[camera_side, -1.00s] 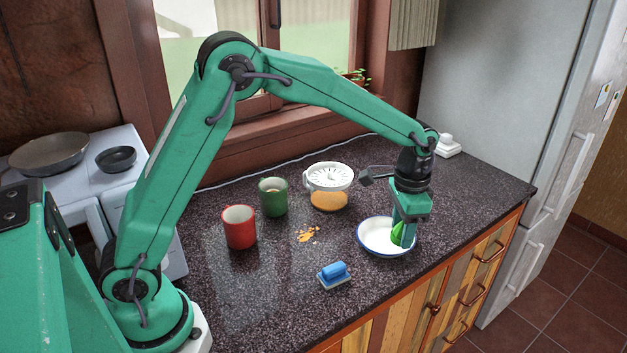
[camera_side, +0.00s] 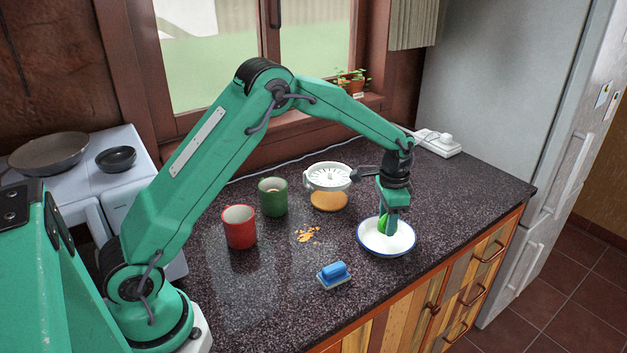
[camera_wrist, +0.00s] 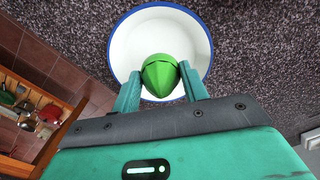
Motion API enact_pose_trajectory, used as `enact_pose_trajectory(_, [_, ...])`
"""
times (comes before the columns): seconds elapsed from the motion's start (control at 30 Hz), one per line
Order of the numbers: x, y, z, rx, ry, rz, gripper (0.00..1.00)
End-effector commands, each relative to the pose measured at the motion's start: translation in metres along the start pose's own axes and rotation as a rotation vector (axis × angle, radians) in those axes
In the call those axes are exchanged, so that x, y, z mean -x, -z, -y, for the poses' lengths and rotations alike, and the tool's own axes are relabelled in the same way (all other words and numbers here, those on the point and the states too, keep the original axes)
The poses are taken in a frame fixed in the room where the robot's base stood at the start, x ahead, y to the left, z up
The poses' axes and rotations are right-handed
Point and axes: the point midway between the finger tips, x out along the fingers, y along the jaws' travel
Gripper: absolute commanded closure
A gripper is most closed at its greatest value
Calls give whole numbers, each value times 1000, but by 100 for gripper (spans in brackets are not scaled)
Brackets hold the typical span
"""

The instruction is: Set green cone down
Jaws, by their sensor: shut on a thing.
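A green cone (camera_side: 383,223) is held between the fingers of my gripper (camera_side: 390,226), over the white bowl with a blue rim (camera_side: 404,243). In the wrist view the cone (camera_wrist: 160,73) sits between the two fingertips (camera_wrist: 160,84), its ridged point towards the camera. The bowl (camera_wrist: 135,35) lies behind it and looks otherwise empty. In the side view a finger hides part of the cone. I cannot tell whether the cone touches the bowl.
A blue sponge or brush (camera_side: 334,274) lies front left of the bowl, with orange crumbs (camera_side: 307,234) behind it. A red mug (camera_side: 239,227), a green mug (camera_side: 273,197) and a white-topped juicer (camera_side: 328,180) stand further left and back.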

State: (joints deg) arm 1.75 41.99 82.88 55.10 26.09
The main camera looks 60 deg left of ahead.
Motion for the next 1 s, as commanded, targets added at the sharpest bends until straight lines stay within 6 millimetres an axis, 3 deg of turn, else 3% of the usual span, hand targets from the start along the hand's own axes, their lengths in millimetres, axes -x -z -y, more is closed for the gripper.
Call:
enact_pose_trajectory(0.43, [-37, -1, -1, 0, -1, 3, 78])
enact_pose_trajectory(0.93, [-43, 0, 0, 0, 0, 1, 78])
enact_pose_trajectory(0.97, [-43, 0, 0, 0, 0, 0, 52])
enact_pose_trajectory(1.0, [-43, 0, 0, 0, 0, 0, 45])
